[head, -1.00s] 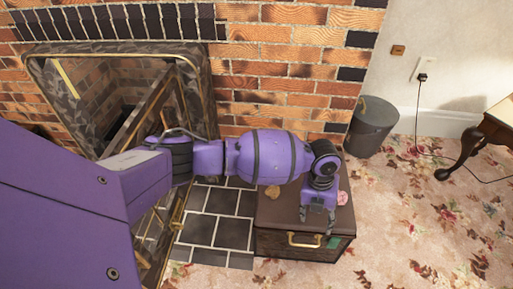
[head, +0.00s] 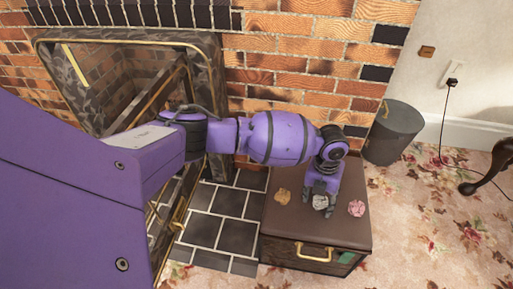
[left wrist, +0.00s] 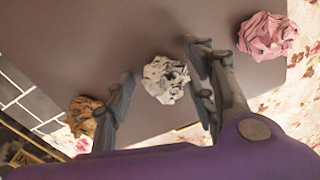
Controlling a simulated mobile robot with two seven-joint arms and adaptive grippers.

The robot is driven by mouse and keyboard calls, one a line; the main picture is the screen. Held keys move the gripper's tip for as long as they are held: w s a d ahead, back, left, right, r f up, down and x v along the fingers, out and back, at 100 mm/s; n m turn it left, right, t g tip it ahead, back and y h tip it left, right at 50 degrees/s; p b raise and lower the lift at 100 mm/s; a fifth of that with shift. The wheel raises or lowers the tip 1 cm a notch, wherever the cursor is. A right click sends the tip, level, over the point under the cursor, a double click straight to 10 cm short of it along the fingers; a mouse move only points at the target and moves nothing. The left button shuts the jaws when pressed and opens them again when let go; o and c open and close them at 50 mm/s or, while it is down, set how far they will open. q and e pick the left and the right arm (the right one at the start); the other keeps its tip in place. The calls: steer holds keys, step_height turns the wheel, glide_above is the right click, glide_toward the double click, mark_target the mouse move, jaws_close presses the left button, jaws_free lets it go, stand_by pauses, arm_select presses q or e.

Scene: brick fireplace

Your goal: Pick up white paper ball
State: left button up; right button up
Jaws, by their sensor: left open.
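The white paper ball (head: 320,202) lies on the brown top of a chest (head: 290,240). My left gripper (head: 319,198) is directly over it with its fingers pointing down. In the left wrist view the white ball (left wrist: 166,80) sits between the two spread fingers of the open left gripper (left wrist: 163,88), with gaps on both sides. I cannot tell how high the fingertips are above the chest top. My right gripper is not in view.
A tan paper ball (head: 283,196) lies left of the white one and a pink paper ball (head: 356,208) lies right of it. The brick fireplace (head: 290,60) stands behind the chest. A grey bin (head: 394,135) stands at the right on flowered carpet (head: 430,220).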

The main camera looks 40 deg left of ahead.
arm_select(q)
steer(key=shift+r, duration=0.1)
steer(key=c, duration=0.8)
steer(key=shift+r, duration=0.2)
